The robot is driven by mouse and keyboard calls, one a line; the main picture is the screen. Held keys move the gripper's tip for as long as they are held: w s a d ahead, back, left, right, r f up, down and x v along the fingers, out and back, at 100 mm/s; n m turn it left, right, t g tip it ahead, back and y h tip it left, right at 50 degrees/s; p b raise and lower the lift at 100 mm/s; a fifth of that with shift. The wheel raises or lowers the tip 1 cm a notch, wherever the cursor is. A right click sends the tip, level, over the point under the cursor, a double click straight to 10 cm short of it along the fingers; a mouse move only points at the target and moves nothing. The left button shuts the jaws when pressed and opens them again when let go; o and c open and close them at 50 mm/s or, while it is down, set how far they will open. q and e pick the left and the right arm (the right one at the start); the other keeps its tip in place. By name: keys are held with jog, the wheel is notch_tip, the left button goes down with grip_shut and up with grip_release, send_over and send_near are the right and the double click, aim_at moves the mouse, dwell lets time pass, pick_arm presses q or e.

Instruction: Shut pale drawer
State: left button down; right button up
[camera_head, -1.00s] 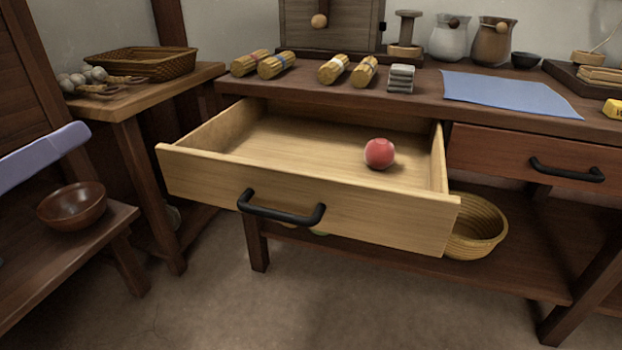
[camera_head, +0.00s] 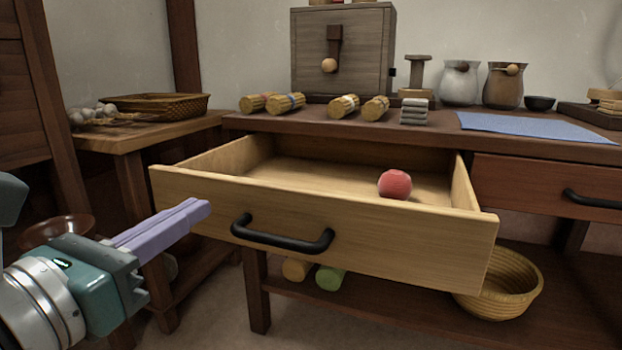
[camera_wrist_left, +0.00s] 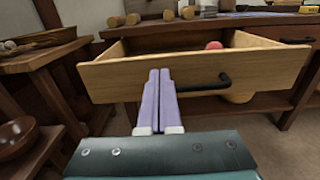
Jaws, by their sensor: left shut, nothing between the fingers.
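The pale drawer (camera_head: 350,226) hangs pulled out from under the dark table, with a black bar handle (camera_head: 282,237) on its front. A red ball (camera_head: 395,184) lies inside it. My left gripper (camera_head: 204,208), with lilac fingers, is shut and empty in front of the left part of the drawer front. In the left wrist view, the shut fingers (camera_wrist_left: 158,75) overlap the drawer front (camera_wrist_left: 195,72), left of the handle (camera_wrist_left: 205,85). I cannot tell whether they touch it. My right gripper is not in view.
A red-brown drawer (camera_head: 545,183) to the right is closed. A side table (camera_head: 150,135) with a wicker tray (camera_head: 158,105) stands left. A round basket (camera_head: 505,285) sits on the lower shelf. Yellow bundles and a blue cloth (camera_head: 540,126) lie on the tabletop.

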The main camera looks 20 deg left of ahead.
aim_at(239, 182)
pick_arm(q)
jog(key=w, duration=0.5)
jog(key=shift+w+d+f+b, duration=0.1)
jog(key=shift+w+b, duration=0.15)
jog(key=shift+b, duration=0.1)
jog(key=shift+w, duration=0.65)
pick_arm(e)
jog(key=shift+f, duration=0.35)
pick_arm(q)
jog(key=shift+w, duration=0.1)
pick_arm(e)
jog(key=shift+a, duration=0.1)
